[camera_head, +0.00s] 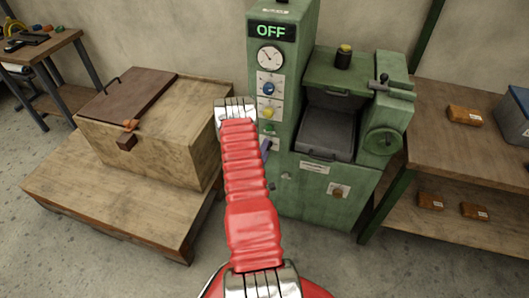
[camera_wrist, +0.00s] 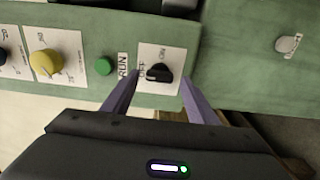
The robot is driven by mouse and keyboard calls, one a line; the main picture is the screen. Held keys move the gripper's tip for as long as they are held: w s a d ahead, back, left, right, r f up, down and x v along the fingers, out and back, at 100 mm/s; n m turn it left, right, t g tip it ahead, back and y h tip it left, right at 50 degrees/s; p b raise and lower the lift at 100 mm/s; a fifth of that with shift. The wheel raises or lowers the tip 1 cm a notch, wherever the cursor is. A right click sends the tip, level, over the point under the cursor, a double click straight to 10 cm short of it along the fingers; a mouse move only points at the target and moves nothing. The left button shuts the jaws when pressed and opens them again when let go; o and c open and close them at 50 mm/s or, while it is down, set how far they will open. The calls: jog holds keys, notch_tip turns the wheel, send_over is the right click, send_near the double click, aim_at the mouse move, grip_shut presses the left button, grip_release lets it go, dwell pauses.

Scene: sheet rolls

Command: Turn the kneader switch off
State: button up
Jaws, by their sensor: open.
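The kneader (camera_head: 322,185) is a green machine with a control column whose lit display (camera_head: 272,31) reads OFF. In the wrist view, the black kneader switch (camera_wrist: 158,73) sits on a white plate marked OFF and ON. Its knob appears to lie lengthwise toward the OFF label, but its pointer is too small to read surely. My gripper (camera_wrist: 158,84) is open, its two purple fingers on either side of the switch plate, with the knob between them. I cannot tell whether they touch it. In the head view my red arm hides the switch and most of the gripper.
A green button (camera_wrist: 103,66) and a yellow knob (camera_wrist: 46,63) are beside the switch plate on the panel. A wooden chest (camera_head: 160,120) stands on a low platform at left. A shelf (camera_head: 470,150) with brown packets is at right. Bare floor shows in front.

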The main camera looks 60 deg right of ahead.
jog(key=s+a, duration=0.2)
jog(key=a, duration=1.1)
jog(key=shift+a, duration=0.3)
jog(key=shift+f, duration=0.1)
